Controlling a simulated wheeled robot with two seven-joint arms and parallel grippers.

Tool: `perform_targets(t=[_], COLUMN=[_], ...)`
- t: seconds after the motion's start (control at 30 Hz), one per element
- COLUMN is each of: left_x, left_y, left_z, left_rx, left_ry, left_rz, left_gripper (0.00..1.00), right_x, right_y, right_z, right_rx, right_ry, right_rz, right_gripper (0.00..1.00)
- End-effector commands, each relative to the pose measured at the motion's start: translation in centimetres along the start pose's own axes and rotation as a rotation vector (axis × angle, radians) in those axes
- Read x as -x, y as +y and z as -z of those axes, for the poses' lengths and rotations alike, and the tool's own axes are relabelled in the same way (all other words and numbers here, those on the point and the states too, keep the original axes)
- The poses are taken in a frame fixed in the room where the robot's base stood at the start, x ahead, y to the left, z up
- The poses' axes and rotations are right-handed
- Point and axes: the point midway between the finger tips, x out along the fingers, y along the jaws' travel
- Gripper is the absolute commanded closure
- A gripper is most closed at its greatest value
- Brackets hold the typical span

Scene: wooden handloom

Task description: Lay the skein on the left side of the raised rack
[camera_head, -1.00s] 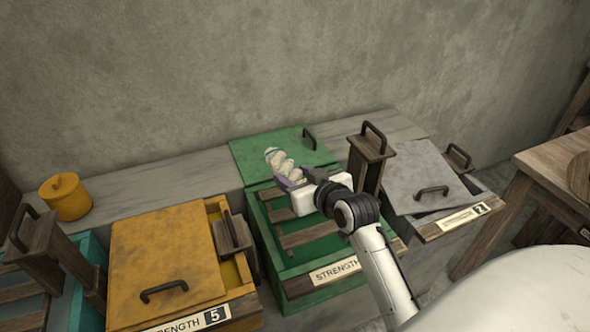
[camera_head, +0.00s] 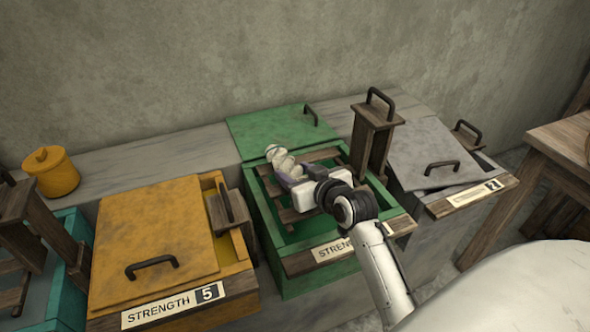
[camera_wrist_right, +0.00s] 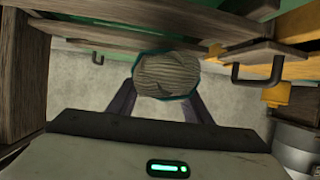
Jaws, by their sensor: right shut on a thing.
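The skein (camera_head: 283,160) is a pale cream twisted bundle. My right gripper (camera_head: 288,179) is shut on its lower part, and the skein's upper end sticks out beyond the fingers. In the head view it appears over the back left part of the green box (camera_head: 284,281). The rack (camera_head: 290,215) of wooden slats shows in that box, partly hidden by my right gripper and wrist. In the right wrist view the skein (camera_wrist_right: 167,76) shows end-on between the two fingers. I cannot tell whether it touches the slats. My left gripper is not in view.
A wooden post with a black handle (camera_head: 374,135) stands at the green box's right side. The green lid (camera_head: 275,128) lies behind. A yellow box (camera_head: 155,235) is at left, a grey-lidded box (camera_head: 425,153) at right, and a yellow pot (camera_head: 54,173) on the ledge.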

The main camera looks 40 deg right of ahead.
Motion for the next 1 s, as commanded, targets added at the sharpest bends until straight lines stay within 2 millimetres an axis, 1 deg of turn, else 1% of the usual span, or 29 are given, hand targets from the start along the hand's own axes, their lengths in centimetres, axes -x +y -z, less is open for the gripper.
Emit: perform_targets(t=[0.03, 0.13, 0.47, 0.5, 0.57, 0.6, 0.87, 0.93, 1.0], left_x=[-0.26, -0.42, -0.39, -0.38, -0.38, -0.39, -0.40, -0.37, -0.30], left_y=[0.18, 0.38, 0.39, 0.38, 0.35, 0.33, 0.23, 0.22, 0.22], left_z=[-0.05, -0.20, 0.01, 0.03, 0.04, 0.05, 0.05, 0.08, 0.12], left_rx=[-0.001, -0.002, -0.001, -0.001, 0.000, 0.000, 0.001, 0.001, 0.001], left_ry=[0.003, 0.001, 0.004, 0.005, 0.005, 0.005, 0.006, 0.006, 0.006], left_rz=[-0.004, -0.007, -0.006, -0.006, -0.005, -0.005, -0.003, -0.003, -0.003], left_gripper=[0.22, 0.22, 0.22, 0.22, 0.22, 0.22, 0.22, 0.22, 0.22], right_x=[-0.31, -0.59, -0.69, -0.69, -0.69, -0.69, -0.68, -0.45, 0.19], right_y=[0.00, 0.02, 0.00, 0.01, 0.01, 0.00, 0.00, 0.01, 0.02], right_z=[-0.76, -1.39, -1.60, -1.60, -1.61, -1.62, -1.75, -1.74, -1.71], right_rx=[0.001, 0.001, 0.001, 0.001, 0.001, 0.001, 0.001, 0.001, 0.002], right_ry=[0.000, 0.001, 0.002, 0.002, 0.002, 0.001, -0.002, -0.001, -0.001], right_rz=[0.000, 0.000, 0.000, 0.000, 0.000, 0.000, 0.000, 0.000, 0.000], right_gripper=[0.81, 0.81, 0.81, 0.50, 0.40, 0.33, 0.33, 0.33, 0.33])
